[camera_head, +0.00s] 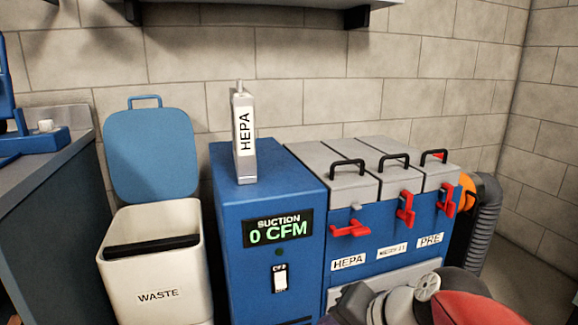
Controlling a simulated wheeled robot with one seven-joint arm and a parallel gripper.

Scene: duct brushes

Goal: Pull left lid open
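The left lid (332,176) is a grey slab with a black handle (348,167) on top of the blue filter housing (385,240), above the HEPA label (348,262). It lies flat and looks closed. The red latch (350,229) under it lies sideways, while the middle latch (406,207) and right latch (446,199) stand upright. My gripper (352,302) shows as a dark shape at the bottom edge, in front of and below the housing, apart from the lid. Its fingertips are not clear, so I cannot tell whether it is open.
A white HEPA filter box (244,135) stands on the blue suction unit (268,190), which reads 0 CFM. A white waste bin (155,275) with its blue lid (152,155) raised is at left. A grey hose (483,225) runs at right. A shelf (270,5) hangs above.

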